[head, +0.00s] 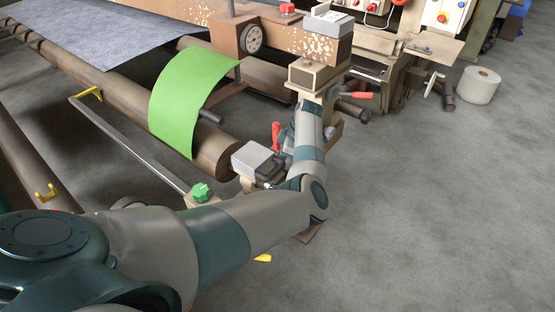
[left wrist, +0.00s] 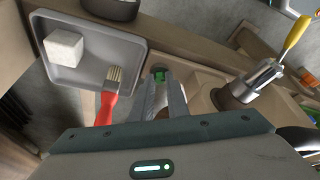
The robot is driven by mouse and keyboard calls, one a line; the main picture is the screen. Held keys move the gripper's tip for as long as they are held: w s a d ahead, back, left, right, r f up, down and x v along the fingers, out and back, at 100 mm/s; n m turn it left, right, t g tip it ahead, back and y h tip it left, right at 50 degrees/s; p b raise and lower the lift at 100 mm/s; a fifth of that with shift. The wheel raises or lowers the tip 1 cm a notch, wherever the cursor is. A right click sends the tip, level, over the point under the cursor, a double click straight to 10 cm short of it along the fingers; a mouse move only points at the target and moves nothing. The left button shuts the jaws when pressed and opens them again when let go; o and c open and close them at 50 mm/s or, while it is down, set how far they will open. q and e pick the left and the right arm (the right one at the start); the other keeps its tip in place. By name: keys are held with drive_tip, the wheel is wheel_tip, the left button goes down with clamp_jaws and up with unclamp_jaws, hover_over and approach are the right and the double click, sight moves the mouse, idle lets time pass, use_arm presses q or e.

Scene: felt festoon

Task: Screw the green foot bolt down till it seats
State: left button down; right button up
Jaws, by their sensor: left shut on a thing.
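In the left wrist view the green foot bolt (left wrist: 159,75) shows as a small green head between the fingertips. My left gripper (left wrist: 160,86) is shut on it. A pale round part shows between the fingers, closer to the palm. How deep the bolt sits cannot be told. In the head view my left arm reaches in from the lower left and bends upward; I cannot clearly make out the fingertips there. A green knob (head: 201,192) stands at the end of a metal rail in the head view. My right gripper is not in view.
In the left wrist view a grey tray (left wrist: 88,83) holds a white block (left wrist: 65,47); a red-handled brush (left wrist: 108,95) lies at its edge. A green sheet (head: 185,98) drapes over a roller.

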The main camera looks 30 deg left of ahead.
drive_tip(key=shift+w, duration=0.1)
use_arm(q)
drive_tip(key=c, duration=1.7)
unclamp_jaws()
